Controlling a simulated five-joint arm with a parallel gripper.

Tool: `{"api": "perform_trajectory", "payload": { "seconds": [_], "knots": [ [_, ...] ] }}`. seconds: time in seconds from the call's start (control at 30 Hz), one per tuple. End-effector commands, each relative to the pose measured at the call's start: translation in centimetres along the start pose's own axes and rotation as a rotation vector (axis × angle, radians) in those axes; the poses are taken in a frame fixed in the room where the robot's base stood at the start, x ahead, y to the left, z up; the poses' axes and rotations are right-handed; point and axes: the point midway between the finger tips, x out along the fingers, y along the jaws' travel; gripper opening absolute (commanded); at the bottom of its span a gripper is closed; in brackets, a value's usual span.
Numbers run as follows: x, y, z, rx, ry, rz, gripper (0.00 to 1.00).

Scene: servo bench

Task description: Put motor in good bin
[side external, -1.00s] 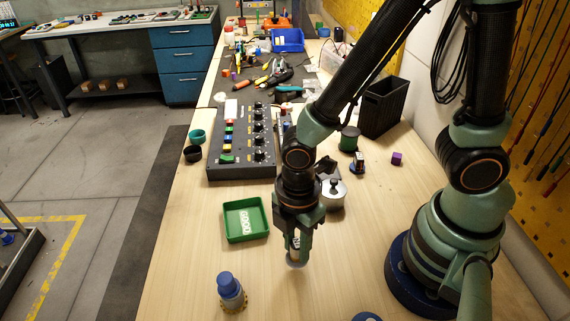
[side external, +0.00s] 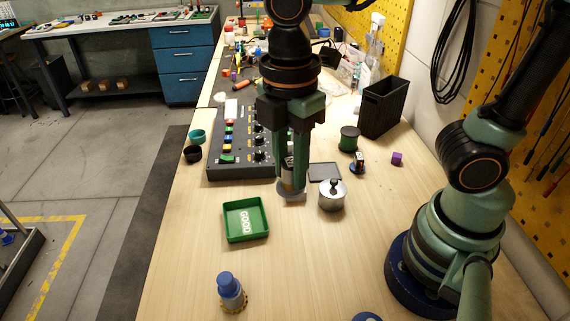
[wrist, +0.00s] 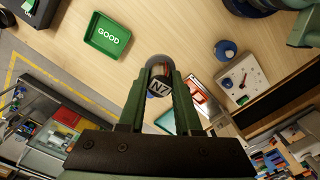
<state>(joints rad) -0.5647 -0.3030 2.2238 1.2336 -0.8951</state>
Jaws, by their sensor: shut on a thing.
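The motor (side external: 291,192) is a small greyish cylinder with a pale disc-like lower end. In the wrist view the motor (wrist: 158,87) has a label that seems to read N7. My gripper (side external: 290,178) is shut on it, with the fingers pointing down, and holds it between the control box and the metal pot. The fingers hide part of the motor. The good bin (side external: 247,240) is a shallow green tray marked GOOD, and looks empty. It lies left of and nearer the camera than my gripper. In the wrist view the bin (wrist: 92,43) is at the upper left, apart from the motor.
A control box (side external: 240,172) with knobs stands behind the bin. A lidded metal pot (side external: 331,197) is right of the motor. A blue-capped part (side external: 230,292) stands in front. A green spool (side external: 349,139) and black container (side external: 384,108) are farther right. The front middle is clear.

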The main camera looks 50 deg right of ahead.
Motion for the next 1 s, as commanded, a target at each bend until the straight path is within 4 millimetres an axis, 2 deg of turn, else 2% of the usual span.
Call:
{"api": "perform_trajectory", "payload": {
  "seconds": [0.3, 0.5, 0.63, 0.73, 1.0],
  "knots": [
    [-0.8, 8.7, -0.5, 0.131, 0.002, 0.000, 0.00],
    [-0.6, 12.7, -0.1, 0.187, 0.005, 0.002, 0.00],
    [-0.3, 13.8, 0.1, 0.202, 0.006, 0.004, 0.00],
    [1.0, 14.0, 0.1, 0.205, 0.004, 0.001, 0.00],
    [7.4, 13.9, 0.1, 0.205, 0.002, -0.002, 0.00]
  ]
}}
